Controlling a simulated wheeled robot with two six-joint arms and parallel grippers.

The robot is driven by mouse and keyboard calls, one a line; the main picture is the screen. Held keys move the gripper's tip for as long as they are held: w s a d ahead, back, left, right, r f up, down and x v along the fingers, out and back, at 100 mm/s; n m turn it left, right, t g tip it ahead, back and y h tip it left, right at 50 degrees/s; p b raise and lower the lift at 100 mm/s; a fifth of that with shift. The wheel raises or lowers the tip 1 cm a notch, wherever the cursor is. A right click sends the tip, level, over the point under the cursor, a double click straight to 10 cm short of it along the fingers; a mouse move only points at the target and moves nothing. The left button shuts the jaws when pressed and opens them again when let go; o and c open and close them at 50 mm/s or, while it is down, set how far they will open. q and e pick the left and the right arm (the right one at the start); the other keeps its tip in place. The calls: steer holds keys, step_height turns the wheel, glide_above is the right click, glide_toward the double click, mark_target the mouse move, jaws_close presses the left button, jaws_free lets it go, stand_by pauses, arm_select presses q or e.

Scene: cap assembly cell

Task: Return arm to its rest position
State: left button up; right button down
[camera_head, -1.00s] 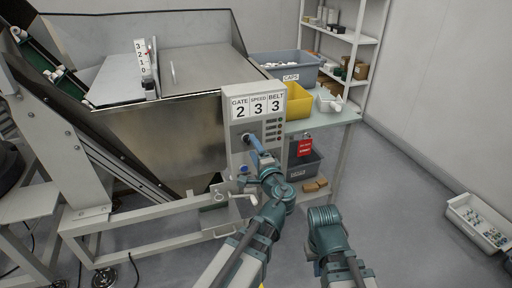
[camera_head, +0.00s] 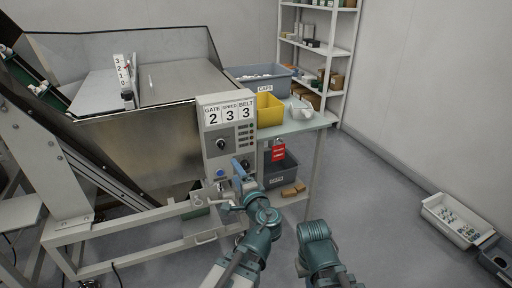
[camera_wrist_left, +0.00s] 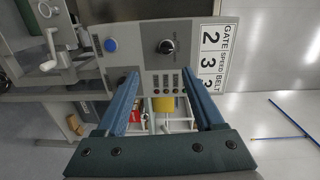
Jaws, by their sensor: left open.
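My left gripper (camera_head: 239,172) is open and empty in front of the lower right of the grey control panel (camera_head: 212,150). Its two blue fingers show apart in the left wrist view (camera_wrist_left: 160,76), with nothing between their tips. The black knob (camera_head: 220,144) is clear of the fingers in the head view, and it also shows in the left wrist view (camera_wrist_left: 166,47). A blue button (camera_wrist_left: 111,45) sits beside it. The panel's cards read gate 2, speed 3, belt 3. My right arm shows at the bottom of the head view, but its gripper is not visible.
A steel hopper (camera_head: 150,130) and its frame stand left of the panel. Behind the panel, a table (camera_head: 305,126) holds a yellow bin (camera_head: 269,110) and a grey caps bin (camera_head: 240,86). A red tag (camera_head: 278,153) hangs nearby. The floor at right is mostly free.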

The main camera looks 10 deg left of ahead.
arm_select(q)
steer(key=s+d+f+n+g+h, duration=0.25)
steer(key=s+f+g, duration=0.25)
steer(key=f, duration=0.3)
steer(key=s+d+f+n+g+h, duration=0.1)
steer(key=s+f+n+g, duration=0.3)
steer(key=f, duration=0.4)
steer(key=s+d+f+g+h, duration=0.5)
steer(key=s+d+g+h, duration=0.1)
steer(key=s+d, duration=0.45)
step_height(320, 180, up, 28)
steer(key=p, duration=2.8)
steer(key=shift+a+r+t+p, duration=0.15)
steer(key=shift+r+t+p, duration=0.1)
steer(key=shift+t+p, duration=0.05)
